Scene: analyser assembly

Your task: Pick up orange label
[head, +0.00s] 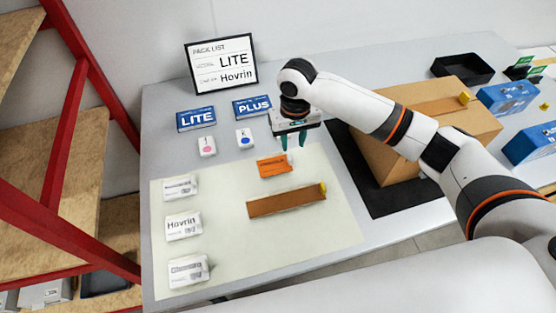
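The orange label (274,167) lies flat on the pale mat (225,180), near its far edge. My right gripper (293,141) points down above the table, just beyond and slightly right of the label in the picture. Its two teal fingers are apart with nothing visible between them. The gripper looks clear of the label. My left gripper is not in the head view.
A brown strip (287,201) lies nearer than the label. White cards, including the Hovrin card (183,226), line the mat's left side. Blue LITE (196,119) and PLUS (252,107) cards lie behind. A cardboard box (395,150) stands right on a black mat (372,192).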

